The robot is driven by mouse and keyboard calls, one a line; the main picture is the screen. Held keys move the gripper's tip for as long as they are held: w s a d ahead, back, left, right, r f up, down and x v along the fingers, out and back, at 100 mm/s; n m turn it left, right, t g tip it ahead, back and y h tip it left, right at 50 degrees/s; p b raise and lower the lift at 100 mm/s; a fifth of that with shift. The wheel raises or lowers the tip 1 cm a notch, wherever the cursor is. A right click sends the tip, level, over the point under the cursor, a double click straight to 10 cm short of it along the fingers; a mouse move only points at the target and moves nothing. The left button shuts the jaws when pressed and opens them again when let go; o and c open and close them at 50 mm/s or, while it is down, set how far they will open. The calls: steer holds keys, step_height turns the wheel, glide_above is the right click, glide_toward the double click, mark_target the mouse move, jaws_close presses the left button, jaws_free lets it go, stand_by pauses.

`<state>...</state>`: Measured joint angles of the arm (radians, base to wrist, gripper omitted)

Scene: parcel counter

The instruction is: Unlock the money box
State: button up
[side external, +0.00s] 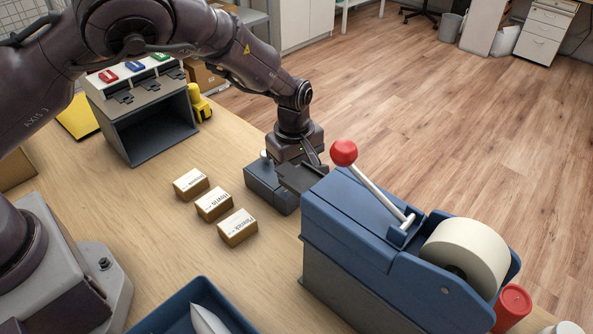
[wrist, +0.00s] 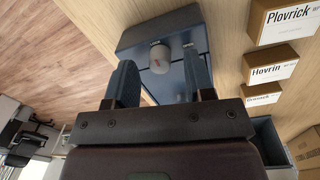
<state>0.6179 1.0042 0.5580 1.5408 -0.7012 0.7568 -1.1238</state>
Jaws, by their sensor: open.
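The money box (side external: 262,187) is a small blue-grey box on the counter, partly hidden under my gripper (side external: 298,172) in the side view. In the wrist view the money box (wrist: 135,38) lies just beyond my fingertips. My gripper (wrist: 160,78) is open, with one finger to each side of the knob in the picture. I cannot tell whether either finger touches it. No key is clearly visible.
A tape dispenser (side external: 345,215) with a red-knobbed lever stands close to the right of my gripper. Several small labelled cartons (side external: 238,229) lie to the left. A grey cubby with coloured tags (side external: 157,125) stands behind, and a blue tray (side external: 163,314) in front.

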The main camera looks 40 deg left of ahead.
steer(key=shift+f, duration=0.5)
steer(key=shift+c, duration=0.2)
jaws_close()
